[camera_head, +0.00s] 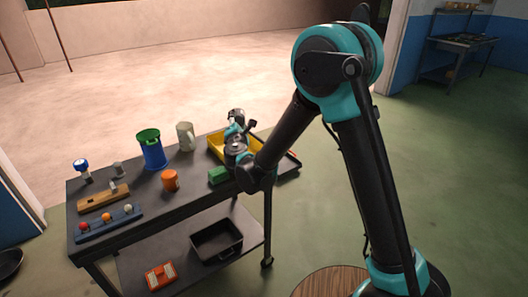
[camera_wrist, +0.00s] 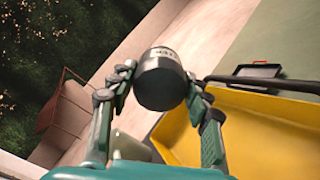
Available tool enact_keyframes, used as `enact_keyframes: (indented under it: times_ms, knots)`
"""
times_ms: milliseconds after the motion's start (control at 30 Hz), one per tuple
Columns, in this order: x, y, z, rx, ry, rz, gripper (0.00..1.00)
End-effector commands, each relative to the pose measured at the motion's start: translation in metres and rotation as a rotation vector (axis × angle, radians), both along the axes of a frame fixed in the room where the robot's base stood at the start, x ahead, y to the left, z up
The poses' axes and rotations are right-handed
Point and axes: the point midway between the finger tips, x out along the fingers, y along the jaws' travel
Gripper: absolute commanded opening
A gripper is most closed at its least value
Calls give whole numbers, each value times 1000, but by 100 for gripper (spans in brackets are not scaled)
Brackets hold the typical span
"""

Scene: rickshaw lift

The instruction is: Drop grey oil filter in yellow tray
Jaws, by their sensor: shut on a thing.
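The grey oil filter (camera_wrist: 162,85) is a dark grey cylinder with a silver band. My gripper (camera_wrist: 160,88) is shut on it, with one finger on each side, in the wrist view. The yellow tray (camera_wrist: 268,122) lies to the right of and below the filter in the wrist view. In the head view my gripper (camera_head: 237,122) is raised near the back of the yellow tray (camera_head: 216,146), at the right part of the table. My arm hides part of the tray there. The filter is small and hard to make out in the head view.
On the dark table (camera_head: 190,199) stand a blue-green bin (camera_head: 152,153), a beige mug (camera_head: 186,137), an orange mug (camera_head: 171,180) and a green block (camera_head: 218,175). A rack with balls (camera_head: 108,223) is at left. A black bin (camera_head: 216,243) sits on the lower shelf.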

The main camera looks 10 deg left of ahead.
Motion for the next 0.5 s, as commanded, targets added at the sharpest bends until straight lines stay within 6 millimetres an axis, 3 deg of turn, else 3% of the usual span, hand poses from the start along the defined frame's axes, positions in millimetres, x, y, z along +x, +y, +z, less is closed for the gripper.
enact_keyframes:
  times_ms: [167,500]
  knots:
    - [-1,4,-9,0,-1,6,14]
    - [-1,4,-46,0,0,5,14]
